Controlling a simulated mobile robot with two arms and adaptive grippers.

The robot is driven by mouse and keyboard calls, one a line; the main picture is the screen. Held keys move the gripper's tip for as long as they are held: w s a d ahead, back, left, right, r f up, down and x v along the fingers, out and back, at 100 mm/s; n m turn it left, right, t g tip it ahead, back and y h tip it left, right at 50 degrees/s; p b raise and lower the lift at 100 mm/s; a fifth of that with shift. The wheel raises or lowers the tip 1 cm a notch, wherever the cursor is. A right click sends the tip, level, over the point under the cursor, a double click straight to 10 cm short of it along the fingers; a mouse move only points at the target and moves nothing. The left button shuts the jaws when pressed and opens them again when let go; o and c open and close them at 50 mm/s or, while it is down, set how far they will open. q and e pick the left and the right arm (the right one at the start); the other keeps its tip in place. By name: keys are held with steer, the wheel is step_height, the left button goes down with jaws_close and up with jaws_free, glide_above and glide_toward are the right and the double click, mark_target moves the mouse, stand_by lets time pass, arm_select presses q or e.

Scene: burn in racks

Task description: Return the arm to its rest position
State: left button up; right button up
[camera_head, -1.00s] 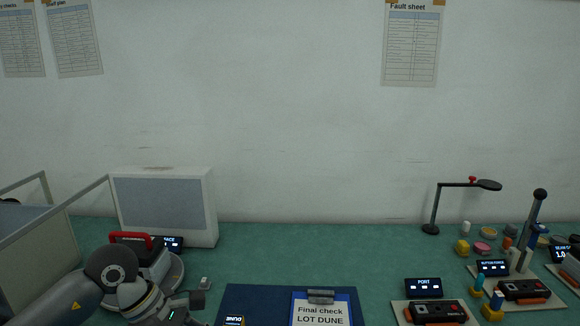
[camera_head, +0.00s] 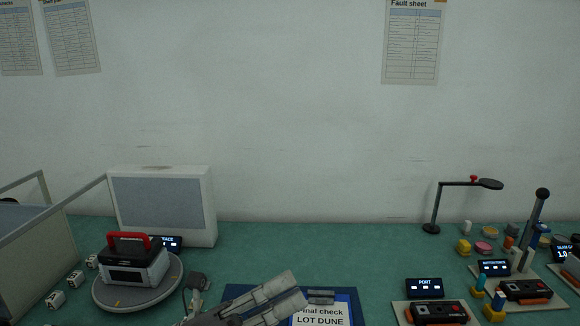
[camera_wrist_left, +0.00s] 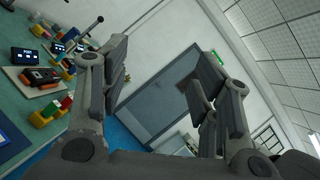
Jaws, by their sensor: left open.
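My left gripper (camera_head: 285,300) shows at the bottom of the head view, in front of the clipboard (camera_head: 320,316) and covering part of its left side. In the left wrist view its two fingers (camera_wrist_left: 160,85) stand wide apart with nothing between them. Beyond them are a grey door, a wall and the ceiling. My right gripper is not in view.
A device with a red handle (camera_head: 135,262) sits on a round grey turntable (camera_head: 115,298) at the left. A white box (camera_head: 208,200) stands behind it. Test stations, a PORT display (camera_head: 424,287) and a lamp (camera_head: 436,205) are at the right.

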arm_select(q)
steer(key=w+a+f+n+t+y, duration=0.1)
steer(key=w+a+n+t+y, duration=0.2)
steer(key=a+n+t+y, duration=0.5)
steer(key=w+a+f+n+t+y, duration=0.1)
steer(key=w+a+n+t+y, duration=0.3)
steer(key=n, duration=0.8)
steer(key=s+a+f+n+g+y, duration=0.1)
steer(key=a+f+n+g+y, duration=0.2)
steer(key=f+n, duration=0.35)
steer(key=s+a+f+n+y, duration=0.1)
steer(key=a+f+n+y, duration=0.3)
steer(key=f+n+y, duration=0.3)
steer(key=s+f+n+g+h, duration=0.1)
steer(key=s+f+n+g, duration=0.5)
steer(key=s+f+g, duration=1.15)
steer(key=s+f+t, duration=0.2)
steer(key=s+f, duration=0.2)
steer(key=f, duration=1.1)
steer(key=s+f+t, duration=0.2)
steer(key=s+f, duration=0.2)
steer(key=f, duration=1.1)
steer(key=s+a+f+g, duration=0.1)
steer(key=s+f, duration=0.6)
steer(key=s, duration=0.1)
steer(key=s+a+f, duration=0.2)
steer(key=s+f, duration=0.6)
steer(key=shift+a+f+g, duration=0.15)
steer(key=shift+a+g, duration=0.1)
steer(key=shift+g, duration=0.1)
